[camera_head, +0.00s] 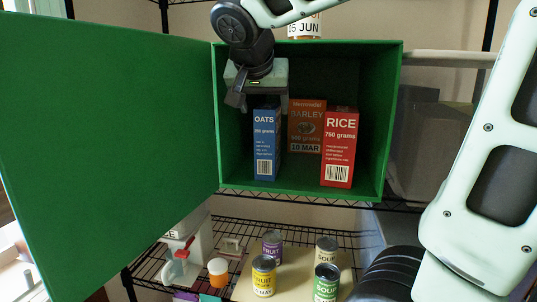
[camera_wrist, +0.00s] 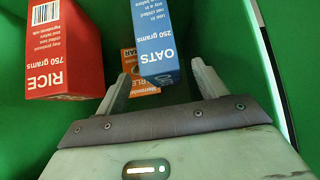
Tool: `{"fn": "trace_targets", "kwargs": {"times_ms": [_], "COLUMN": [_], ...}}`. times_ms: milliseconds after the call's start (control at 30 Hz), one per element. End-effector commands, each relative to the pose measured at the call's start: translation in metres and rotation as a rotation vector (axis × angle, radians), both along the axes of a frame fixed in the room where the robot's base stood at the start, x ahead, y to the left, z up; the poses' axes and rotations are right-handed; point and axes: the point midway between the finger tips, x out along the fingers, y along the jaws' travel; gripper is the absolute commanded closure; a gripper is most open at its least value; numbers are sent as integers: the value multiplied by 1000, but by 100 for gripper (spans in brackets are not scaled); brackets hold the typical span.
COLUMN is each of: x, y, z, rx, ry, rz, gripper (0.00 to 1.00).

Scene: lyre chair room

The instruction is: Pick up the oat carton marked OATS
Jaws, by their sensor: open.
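The blue oat carton marked OATS (camera_head: 265,143) stands upright on the floor of the green box, toward its left side. In the wrist view the same oat carton (camera_wrist: 155,40) shows just ahead of and between the fingers, upside down in the picture. My gripper (camera_head: 262,103) is at the top front of the box opening, above and close to the carton's top. In the wrist view my gripper (camera_wrist: 160,82) has its two fingers apart with nothing clamped. I cannot tell whether the fingers overlap the carton's sides.
A red RICE carton (camera_head: 339,148) stands right of the oats, with an orange BARLEY carton (camera_head: 306,128) behind. The open green door (camera_head: 110,140) fills the left. Cans, such as a yellow one (camera_head: 263,276), stand on the lower rack. The box's left wall (camera_head: 232,125) is close to the oats.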

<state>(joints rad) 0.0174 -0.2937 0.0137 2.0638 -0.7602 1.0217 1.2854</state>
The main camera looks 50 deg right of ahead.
Motion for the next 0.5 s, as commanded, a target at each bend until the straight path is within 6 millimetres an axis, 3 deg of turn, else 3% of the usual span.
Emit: {"fn": "trace_targets", "kwargs": {"times_ms": [333, 500], "x": [18, 25], "y": [-29, -39], "z": [1, -10], "rx": [-1, 0], "ry": [3, 7], "rz": [0, -1], "gripper": [29, 29]}}
